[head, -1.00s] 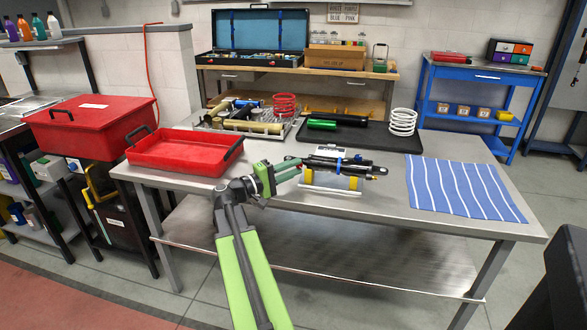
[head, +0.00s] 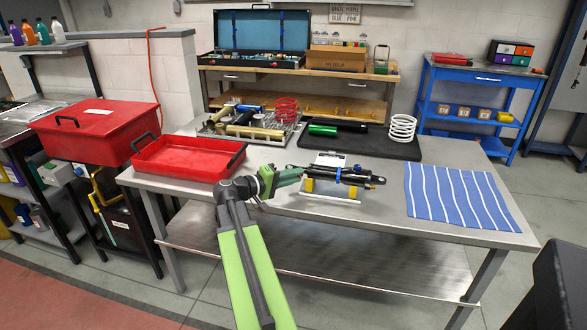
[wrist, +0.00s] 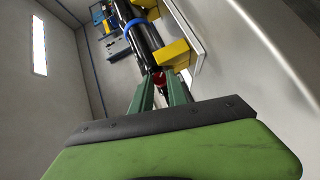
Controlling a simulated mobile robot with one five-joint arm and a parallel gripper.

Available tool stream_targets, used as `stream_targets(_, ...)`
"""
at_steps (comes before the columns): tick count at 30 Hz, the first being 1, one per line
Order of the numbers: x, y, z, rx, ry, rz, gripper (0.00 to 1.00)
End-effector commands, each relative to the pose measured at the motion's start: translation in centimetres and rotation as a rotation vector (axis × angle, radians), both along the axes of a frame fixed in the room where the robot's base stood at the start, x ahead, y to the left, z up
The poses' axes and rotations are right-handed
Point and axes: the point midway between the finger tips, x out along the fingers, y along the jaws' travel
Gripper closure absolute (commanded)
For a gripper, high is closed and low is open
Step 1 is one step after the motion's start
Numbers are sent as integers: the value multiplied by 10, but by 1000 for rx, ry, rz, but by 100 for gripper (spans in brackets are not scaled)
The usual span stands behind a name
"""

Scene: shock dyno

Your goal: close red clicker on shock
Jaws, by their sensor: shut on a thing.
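The shock (head: 345,176) is a black cylinder with a blue band, lying across yellow supports (head: 352,192) on the steel table. In the wrist view the shock (wrist: 146,40) runs up and left from the fingertips, with its blue band and a yellow support (wrist: 172,54) beside it. A small red part, the clicker (wrist: 159,79), shows between the green fingertips at the shock's near end. My gripper (head: 302,173) is at the shock's left end in the head view. It is shut on the clicker, and the fingers (wrist: 159,86) hide part of it.
An open red tray (head: 187,158) lies left of my arm. A blue striped cloth (head: 461,197) lies to the right. Behind are a black mat (head: 362,142) with a white spring (head: 402,127) and a parts tray with a red spring (head: 286,108). The table between shock and cloth is clear.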

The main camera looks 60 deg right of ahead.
Motion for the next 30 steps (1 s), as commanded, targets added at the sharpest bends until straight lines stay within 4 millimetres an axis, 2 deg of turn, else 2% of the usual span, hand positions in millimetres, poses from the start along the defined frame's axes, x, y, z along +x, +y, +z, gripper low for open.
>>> stream_targets(1,-3,1,8,13,-35,-4,100)
stream_targets(15,-4,1,6,96,-296,6,100)
stream_targets(30,-3,2,3,114,-346,9,100)
